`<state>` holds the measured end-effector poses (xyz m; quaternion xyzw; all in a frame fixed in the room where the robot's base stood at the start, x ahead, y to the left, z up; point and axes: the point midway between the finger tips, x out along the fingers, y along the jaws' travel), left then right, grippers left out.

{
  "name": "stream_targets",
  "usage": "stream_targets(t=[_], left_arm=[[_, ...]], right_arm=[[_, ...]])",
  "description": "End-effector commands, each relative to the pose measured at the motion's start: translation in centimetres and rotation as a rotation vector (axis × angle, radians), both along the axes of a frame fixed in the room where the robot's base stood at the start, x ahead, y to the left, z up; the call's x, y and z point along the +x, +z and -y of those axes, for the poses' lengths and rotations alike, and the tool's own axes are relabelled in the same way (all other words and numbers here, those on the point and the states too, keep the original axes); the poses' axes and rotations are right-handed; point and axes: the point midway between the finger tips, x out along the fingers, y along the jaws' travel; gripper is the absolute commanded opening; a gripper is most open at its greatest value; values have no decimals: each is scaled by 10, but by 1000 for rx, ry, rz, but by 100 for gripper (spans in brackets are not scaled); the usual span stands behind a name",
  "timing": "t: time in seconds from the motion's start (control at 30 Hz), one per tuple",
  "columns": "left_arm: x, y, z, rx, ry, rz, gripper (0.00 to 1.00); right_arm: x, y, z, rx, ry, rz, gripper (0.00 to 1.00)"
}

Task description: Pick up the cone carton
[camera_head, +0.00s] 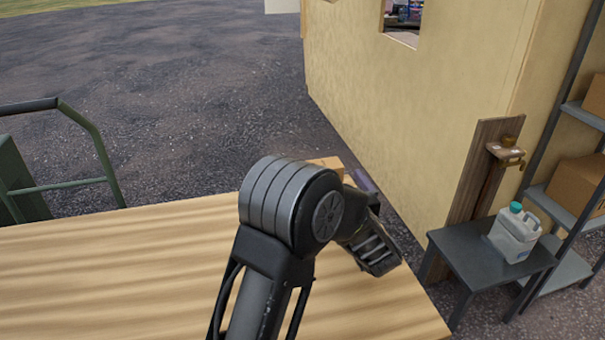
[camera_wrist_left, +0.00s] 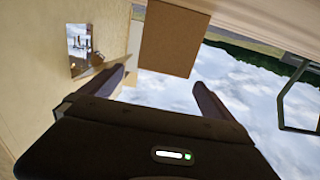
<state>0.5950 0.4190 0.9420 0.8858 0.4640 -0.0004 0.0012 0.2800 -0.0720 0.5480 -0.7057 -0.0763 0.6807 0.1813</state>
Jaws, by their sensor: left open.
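The cone carton appears to be the plain brown box (camera_head: 326,162) on the far edge of the wooden table, mostly hidden behind my left arm in the head view. In the left wrist view, which is upside down, the brown box (camera_wrist_left: 170,38) stands against the table top, ahead of my left gripper (camera_wrist_left: 160,78). The two fingers are spread wide and empty, with the box beyond their tips and roughly between them. In the head view the left gripper (camera_head: 364,184) is partly hidden by its own arm. My right gripper is not in view.
The wooden table (camera_head: 90,275) is otherwise bare. A cream wall (camera_head: 410,110) runs close by on the right. A grey side table (camera_head: 480,268) holds a white jug (camera_head: 514,235); shelves with boxes (camera_head: 580,185) stand beyond. A green railing (camera_head: 95,145) is at left.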

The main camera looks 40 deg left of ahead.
Motion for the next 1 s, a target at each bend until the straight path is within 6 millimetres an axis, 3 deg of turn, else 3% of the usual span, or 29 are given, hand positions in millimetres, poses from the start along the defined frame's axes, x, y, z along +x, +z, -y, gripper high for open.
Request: stream_targets(t=[0.43, 0.73, 1.0], left_arm=[[0, 0, 0, 0, -1, 0, 100], [15, 0, -21, 0, 0, 0, 100], [15, 0, -21, 0, -1, 0, 100]], right_arm=[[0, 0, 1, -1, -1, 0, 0], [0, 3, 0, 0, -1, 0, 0], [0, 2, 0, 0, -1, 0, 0]])
